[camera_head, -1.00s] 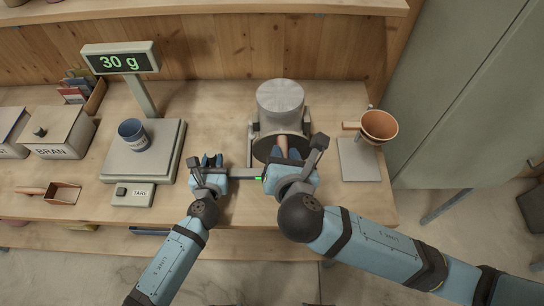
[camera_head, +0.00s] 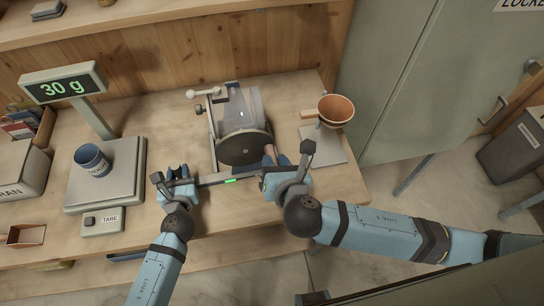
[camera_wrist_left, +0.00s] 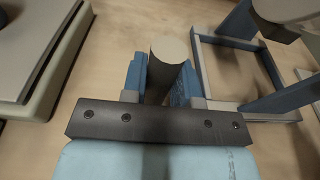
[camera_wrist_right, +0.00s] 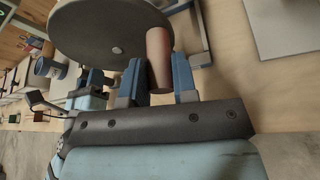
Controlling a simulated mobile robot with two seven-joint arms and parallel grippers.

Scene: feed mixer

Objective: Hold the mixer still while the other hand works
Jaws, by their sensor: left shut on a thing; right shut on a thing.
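The mixer (camera_head: 240,108) stands on the bench in the head view, a clear-sided drum with a dark round end disc (camera_head: 246,149) facing me, in a grey frame. A wooden crank handle (camera_wrist_right: 158,60) sticks out near the disc's edge. My right gripper (camera_head: 276,158) is shut on it, with fingers on both sides in the right wrist view. My left gripper (camera_head: 177,173) is shut on an upright dark grey grip (camera_wrist_left: 170,68) with a pale top, beside the mixer frame's front left. Fingers hide part of both grips.
Left stands a scale (camera_head: 130,165) reading 30 g, with a blue cup (camera_head: 92,161) on it. A copper funnel (camera_head: 337,110) on a stand is close right of the mixer. A grey cabinet (camera_head: 400,95) stands beyond the bench's right end.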

